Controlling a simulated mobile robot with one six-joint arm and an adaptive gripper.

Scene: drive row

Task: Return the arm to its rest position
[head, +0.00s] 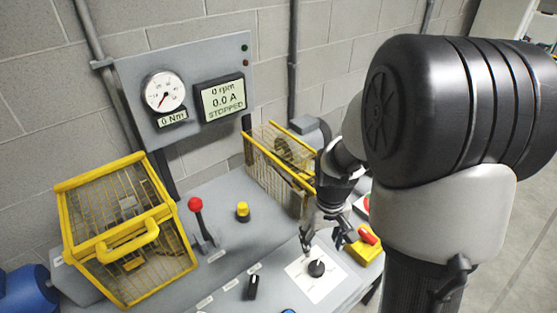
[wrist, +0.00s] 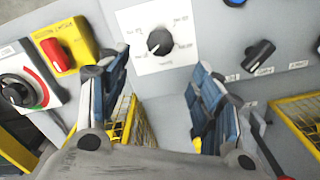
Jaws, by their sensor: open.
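Beyond the fingertips is a black rotary knob (wrist: 160,41) on a white square plate (wrist: 180,66). In the head view the same knob (head: 316,268) lies just below the gripper. The gripper appears apart from the knob. My arm hides part of the bench's right side.
A yellow mesh guard (head: 125,247) stands at left, another (head: 262,160) behind the gripper. A red-knobbed lever (head: 196,206) and yellow button (head: 242,209) stand between. A red switch on a yellow box (head: 366,250) is close to the gripper's right. The display panel (head: 222,99) reads STOPPED.

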